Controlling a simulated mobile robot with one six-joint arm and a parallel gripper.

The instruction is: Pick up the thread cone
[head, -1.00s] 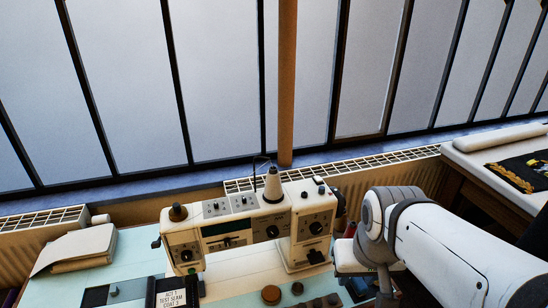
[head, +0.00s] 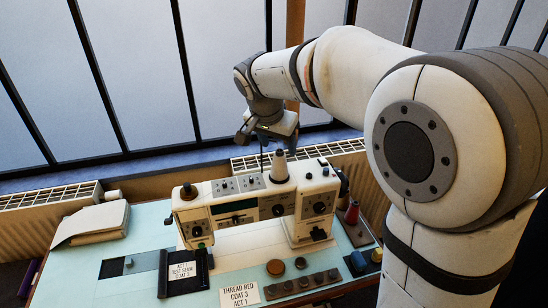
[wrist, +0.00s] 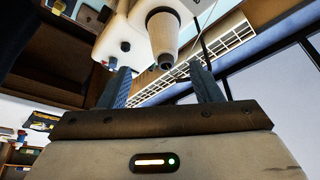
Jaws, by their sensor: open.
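A red thread cone (head: 352,212) stands at the right of the machine, beside my arm.
Behind the machine are a radiator (head: 246,160) and tall windows. A thin dark thread guide rises beside the grey cone. Folded cloth (head: 92,223) lies at the table's left. A label card (head: 239,294) and several round pieces lie in front.

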